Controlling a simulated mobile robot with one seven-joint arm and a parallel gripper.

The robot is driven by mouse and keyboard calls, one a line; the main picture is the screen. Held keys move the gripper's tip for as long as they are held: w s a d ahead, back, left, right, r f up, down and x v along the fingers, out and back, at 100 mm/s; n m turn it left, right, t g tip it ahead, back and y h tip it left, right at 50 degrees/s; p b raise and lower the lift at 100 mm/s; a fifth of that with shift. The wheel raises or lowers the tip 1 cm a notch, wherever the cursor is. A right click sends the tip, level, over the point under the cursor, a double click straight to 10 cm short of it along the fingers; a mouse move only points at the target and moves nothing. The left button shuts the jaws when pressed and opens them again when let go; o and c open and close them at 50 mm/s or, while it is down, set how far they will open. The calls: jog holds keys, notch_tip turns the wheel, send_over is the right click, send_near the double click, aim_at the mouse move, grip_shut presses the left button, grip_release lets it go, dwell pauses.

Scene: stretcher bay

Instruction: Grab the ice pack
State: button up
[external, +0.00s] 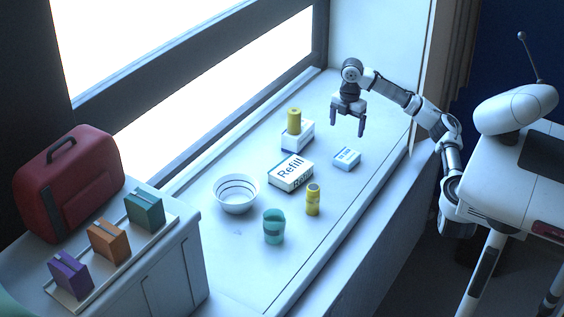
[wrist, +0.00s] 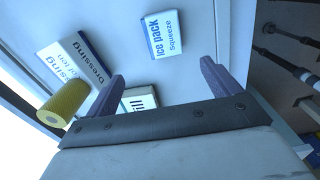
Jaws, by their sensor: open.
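The ice pack (external: 346,159) is a small white and blue box lying flat on the pale sill-like counter. In the wrist view the ice pack (wrist: 166,36) shows its label "Ice pack Squeeze", beyond and roughly between my fingertips. My gripper (external: 348,127) is open and empty, pointing down above the counter, apart from the box. In the wrist view both purple-grey fingers of my gripper (wrist: 163,70) are spread, with nothing held between them.
A "Refill" box (external: 291,174) lies left of the ice pack. A dressing box (external: 299,139) has a yellow roll (external: 294,119) on it. A bowl (external: 236,194), teal cup (external: 273,227) and yellow container (external: 313,199) stand nearer. The counter right of the ice pack is clear.

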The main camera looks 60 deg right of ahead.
aim_at(347, 155)
jog(key=f, duration=0.8)
jog(key=shift+s+d+f, duration=0.3)
jog(key=shift+s+d, duration=0.05)
jog(key=shift+d+f+p, duration=0.15)
jog(key=shift+f+p, duration=0.65)
jog(key=shift+f, duration=1.8)
jog(key=c, duration=1.1)
jog(key=shift+r, duration=0.15)
